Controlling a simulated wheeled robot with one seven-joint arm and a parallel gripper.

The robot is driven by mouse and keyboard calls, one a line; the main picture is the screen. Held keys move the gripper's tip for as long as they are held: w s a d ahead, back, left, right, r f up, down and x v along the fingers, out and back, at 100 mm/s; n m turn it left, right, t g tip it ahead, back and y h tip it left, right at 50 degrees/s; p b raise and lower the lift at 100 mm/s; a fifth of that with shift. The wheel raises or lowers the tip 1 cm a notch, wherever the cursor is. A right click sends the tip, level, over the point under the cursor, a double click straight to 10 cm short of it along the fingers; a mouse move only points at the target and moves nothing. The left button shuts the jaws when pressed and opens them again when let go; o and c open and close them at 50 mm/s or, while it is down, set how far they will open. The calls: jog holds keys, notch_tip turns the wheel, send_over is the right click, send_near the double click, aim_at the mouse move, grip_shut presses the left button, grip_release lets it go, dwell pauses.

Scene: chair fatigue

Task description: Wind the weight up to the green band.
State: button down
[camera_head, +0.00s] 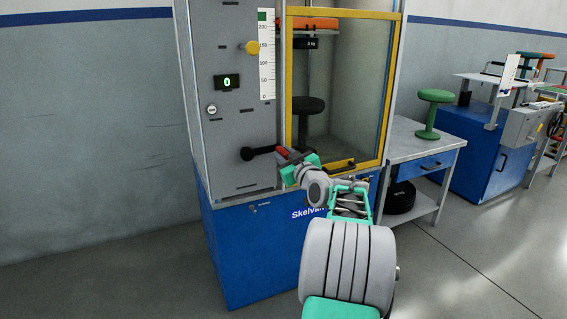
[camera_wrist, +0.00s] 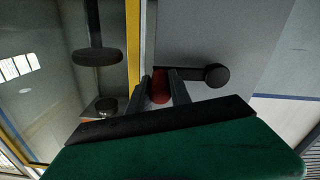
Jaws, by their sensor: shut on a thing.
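The black crank (camera_head: 262,151) is on the machine's grey front panel, its arm pointing right from the hub, with a red handle (camera_head: 282,151) at its end. My gripper (camera_head: 287,156) is closed around the red handle; in the wrist view the two fingers stand either side of the handle (camera_wrist: 160,88), and the crank hub (camera_wrist: 216,74) is to the right. The weight (camera_head: 312,26), orange above a black block, hangs high behind the yellow-framed door. The white scale (camera_head: 267,70) beside it has the green band (camera_head: 262,16) at its top. The display (camera_head: 227,82) reads 0.
A dark stool (camera_head: 309,108) stands in the chamber below the weight. The yellow door frame (camera_head: 288,90) is right beside the crank. A grey table (camera_head: 410,145) with a green stool (camera_head: 433,105) stands right. Floor left is clear.

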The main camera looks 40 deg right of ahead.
jog(key=shift+r, duration=0.15)
jog(key=c, duration=1.2)
grip_release()
jog(key=shift+p+v, duration=0.8)
jog(key=shift+v, duration=3.1)
